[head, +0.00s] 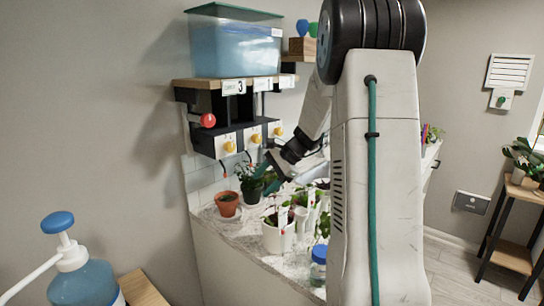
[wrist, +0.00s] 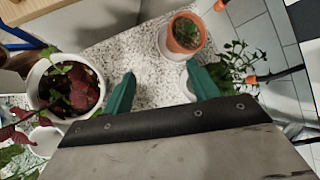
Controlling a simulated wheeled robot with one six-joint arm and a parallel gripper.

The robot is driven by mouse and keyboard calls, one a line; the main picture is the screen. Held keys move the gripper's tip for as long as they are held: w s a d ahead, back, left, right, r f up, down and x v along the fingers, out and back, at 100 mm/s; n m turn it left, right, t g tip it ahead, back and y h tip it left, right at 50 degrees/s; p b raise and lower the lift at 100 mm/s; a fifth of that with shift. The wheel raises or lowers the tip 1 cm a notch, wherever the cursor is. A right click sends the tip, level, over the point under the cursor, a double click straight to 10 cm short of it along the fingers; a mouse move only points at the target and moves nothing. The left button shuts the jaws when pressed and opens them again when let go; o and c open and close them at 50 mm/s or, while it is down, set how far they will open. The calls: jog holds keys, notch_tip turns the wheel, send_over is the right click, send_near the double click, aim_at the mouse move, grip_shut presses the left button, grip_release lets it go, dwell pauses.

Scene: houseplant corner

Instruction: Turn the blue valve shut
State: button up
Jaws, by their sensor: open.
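I cannot make out a blue valve for certain in either view. A dark wall unit holds several yellow knobs (head: 229,146) on white plates, and a red ball (head: 208,120) at its left end. My gripper (head: 268,172) is open and empty, below and to the right of the knobs, above the plant counter. In the wrist view its teal fingers (wrist: 160,70) are spread apart over the speckled counter, with nothing between them. Orange-tipped dark spouts (wrist: 250,79) show at the right there. My arm hides part of the wall and counter in the head view.
A blue-tinted tank (head: 235,50) stands on the shelf above the knobs. The counter (head: 247,232) carries a terracotta pot (head: 227,204), a white pot (head: 276,238) and other plants below my gripper. A blue-capped pump bottle (head: 75,282) stands at the front left.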

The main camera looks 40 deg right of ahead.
jog(key=w+d+m+t+h, duration=0.2)
jog(key=w+d+m+t, duration=0.25)
jog(key=d+m, duration=0.55)
jog(key=w+d+m+t+h, duration=0.25)
jog(key=w+d+m, duration=0.25)
jog(key=d, duration=1)
jog(key=shift+m, duration=0.3)
jog(key=x, duration=0.5)
jog(key=r+x, duration=0.1)
jog(key=x, duration=0.1)
jog(key=shift+w+a, duration=0.1)
jog(key=shift+w, duration=0.3)
jog(key=c, duration=1)
